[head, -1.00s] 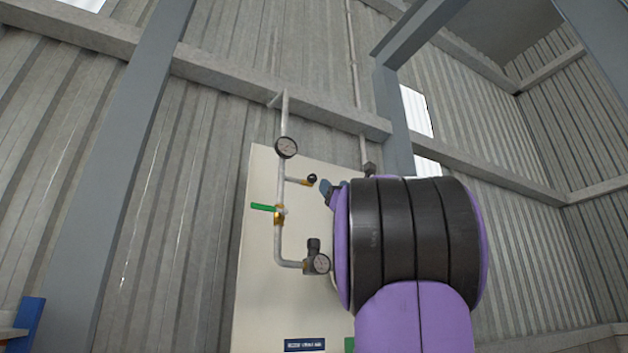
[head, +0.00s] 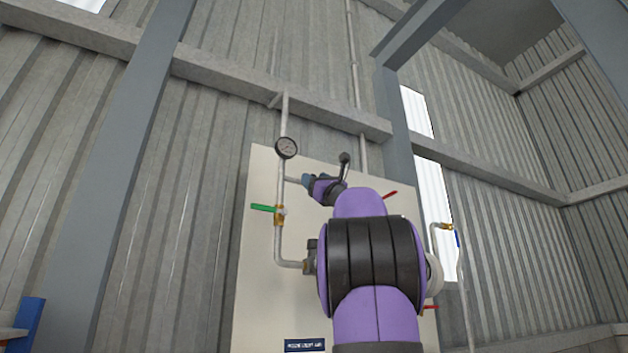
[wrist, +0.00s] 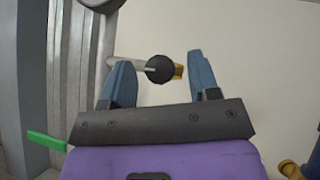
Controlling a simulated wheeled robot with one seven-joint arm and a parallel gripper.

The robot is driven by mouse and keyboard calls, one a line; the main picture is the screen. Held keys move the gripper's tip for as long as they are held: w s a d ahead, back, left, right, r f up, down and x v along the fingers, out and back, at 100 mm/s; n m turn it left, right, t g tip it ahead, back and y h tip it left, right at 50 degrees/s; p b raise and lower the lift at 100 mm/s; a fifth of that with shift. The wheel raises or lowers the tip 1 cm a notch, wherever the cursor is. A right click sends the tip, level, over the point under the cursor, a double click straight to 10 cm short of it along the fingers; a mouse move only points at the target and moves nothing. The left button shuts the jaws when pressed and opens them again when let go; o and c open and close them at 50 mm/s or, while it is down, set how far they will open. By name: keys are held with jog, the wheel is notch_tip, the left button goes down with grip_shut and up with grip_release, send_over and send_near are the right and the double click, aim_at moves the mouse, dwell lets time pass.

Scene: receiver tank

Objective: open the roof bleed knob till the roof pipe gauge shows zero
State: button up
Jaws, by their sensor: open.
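The roof bleed knob (wrist: 159,69) is a round black knob on a brass fitting at the end of a short side pipe. In the wrist view it lies between and a little beyond the two blue fingertips, with no clear contact. My gripper (wrist: 162,80) is open and empty; in the head view (head: 306,180) its fingers cover the knob. The roof pipe gauge (head: 286,148) sits on the upright pipe above that side branch. Its face is too small to read. In the wrist view only its lower edge (wrist: 103,3) shows, at the top.
A green lever valve (head: 263,208) sits on the pipe below the branch, left of my gripper. My arm hides most of the regulator (head: 311,254) below. A red lever (head: 390,194) is to the right. The pale panel (head: 258,300) is behind.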

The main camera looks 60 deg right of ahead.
jog(key=shift+w+r, duration=0.25)
jog(key=shift+w, duration=0.05)
jog(key=c, duration=0.9)
jog(key=shift+m+h, duration=0.5)
jog(key=m+g+h, duration=0.1)
jog(key=m+h, duration=0.3)
jog(key=m, duration=0.1)
jog(key=m+g+h, duration=0.2)
jog(key=m+h, duration=0.3)
jog(key=shift+a, duration=0.1)
jog(key=shift+m+g+h, duration=1.15)
jog(key=shift+m+g, duration=0.05)
jog(key=shift+m, duration=0.4)
jog(key=shift+m+g+h, duration=1.15)
jog(key=shift+m+g, duration=0.05)
jog(key=shift+m, duration=0.4)
jog(key=shift+m+g+h, duration=1.1)
jog(key=shift+m+g, duration=0.9)
jog(key=shift+m, duration=0.3)
jog(key=shift+r, duration=0.1)
